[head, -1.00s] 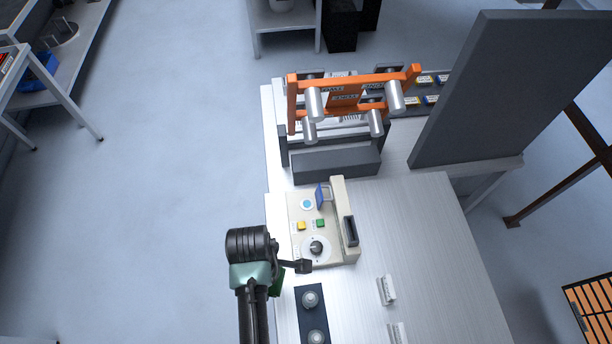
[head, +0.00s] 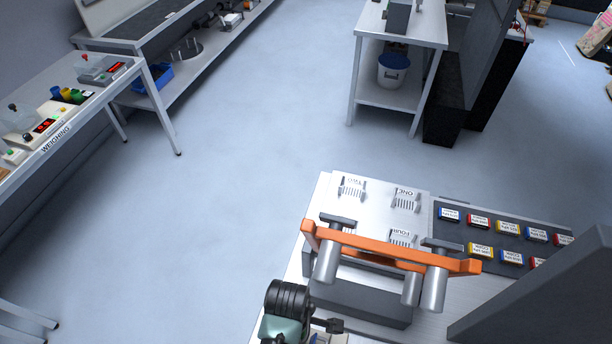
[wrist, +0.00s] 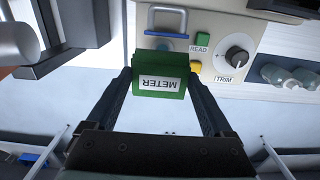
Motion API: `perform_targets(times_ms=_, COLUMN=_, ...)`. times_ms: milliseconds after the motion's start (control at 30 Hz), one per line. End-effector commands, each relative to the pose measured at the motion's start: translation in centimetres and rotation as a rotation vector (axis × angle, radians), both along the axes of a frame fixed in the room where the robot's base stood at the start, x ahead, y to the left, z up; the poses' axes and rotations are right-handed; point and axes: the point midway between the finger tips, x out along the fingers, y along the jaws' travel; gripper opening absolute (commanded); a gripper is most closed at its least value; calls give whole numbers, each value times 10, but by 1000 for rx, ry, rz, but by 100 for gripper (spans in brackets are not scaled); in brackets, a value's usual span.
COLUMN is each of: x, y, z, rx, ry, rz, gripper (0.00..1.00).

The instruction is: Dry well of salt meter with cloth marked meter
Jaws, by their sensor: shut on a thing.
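The green cloth marked METER (wrist: 160,86) is held between the two fingers of my gripper (wrist: 160,80) in the wrist view. The cream salt meter (wrist: 270,32) lies beyond it, with a green READ button, a yellow button and a TRIM knob (wrist: 237,60). In the head view, my gripper (head: 328,326) is at the lower edge, and the meter is almost entirely out of frame.
An orange rack with grey cylinders (head: 390,248) stands on the bench close by my gripper. Behind it are numbered slotted holders (head: 405,198) and a dark tray of coloured labelled blocks (head: 495,237). A dark panel (head: 570,290) rises at right. Open floor lies left.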

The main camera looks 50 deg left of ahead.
Motion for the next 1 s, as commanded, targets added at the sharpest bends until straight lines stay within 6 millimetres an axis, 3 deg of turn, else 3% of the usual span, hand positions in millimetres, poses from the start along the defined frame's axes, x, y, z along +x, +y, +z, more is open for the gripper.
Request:
perform_targets(times_ms=500, x=1, y=-2, z=2, rx=-1, ry=0, rz=-1, gripper=34)
perform_targets(times_ms=1000, x=1, y=-1, z=-48, rx=-1, ry=-1, rz=-1, gripper=34)
